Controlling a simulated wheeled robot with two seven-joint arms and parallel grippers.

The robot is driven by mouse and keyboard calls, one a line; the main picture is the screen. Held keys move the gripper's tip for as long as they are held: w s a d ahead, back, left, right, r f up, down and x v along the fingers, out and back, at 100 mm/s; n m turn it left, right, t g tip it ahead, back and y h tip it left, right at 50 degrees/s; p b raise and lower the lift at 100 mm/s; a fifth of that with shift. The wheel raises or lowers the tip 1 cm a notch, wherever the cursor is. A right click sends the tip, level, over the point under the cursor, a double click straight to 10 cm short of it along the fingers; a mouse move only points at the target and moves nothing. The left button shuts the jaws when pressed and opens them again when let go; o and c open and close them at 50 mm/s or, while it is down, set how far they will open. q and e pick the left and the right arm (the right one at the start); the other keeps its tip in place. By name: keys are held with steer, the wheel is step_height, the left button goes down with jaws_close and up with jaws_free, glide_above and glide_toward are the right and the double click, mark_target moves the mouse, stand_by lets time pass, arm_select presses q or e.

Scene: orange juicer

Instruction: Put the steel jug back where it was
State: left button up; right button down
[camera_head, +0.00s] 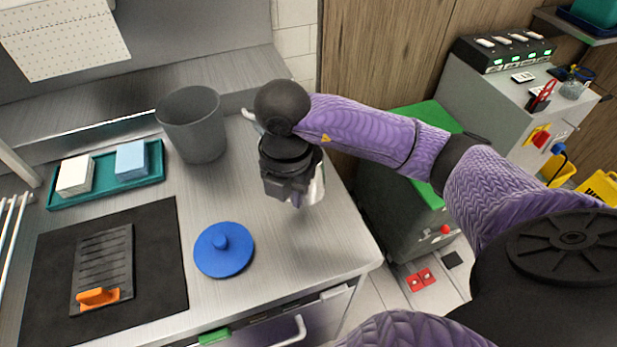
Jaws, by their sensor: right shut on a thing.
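My right gripper (293,198) is over the right end of the steel counter, with its wrist above it. It is shut on the steel jug (317,187). Only a shiny strip of the jug shows, to the right of the fingers; the rest is hidden behind the gripper and wrist. I cannot tell whether the jug touches the counter or hangs just above it. My left gripper is not in view.
A grey bin (192,125) stands at the back of the counter (300,262). A blue lid (223,250) lies in front, beside a black mat (160,262) with a slotted grater (104,262). A teal tray (105,184) holds sponges. Bare counter lies between bin and lid.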

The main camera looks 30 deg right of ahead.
steer(key=shift+f+b, duration=0.7)
steer(key=shift+f, duration=2.4)
steer(key=c, duration=0.6)
jaws_free()
step_height(320, 180, up, 12)
steer(key=p, duration=0.3)
steer(key=shift+f, duration=0.1)
steer(key=shift+r, duration=0.25)
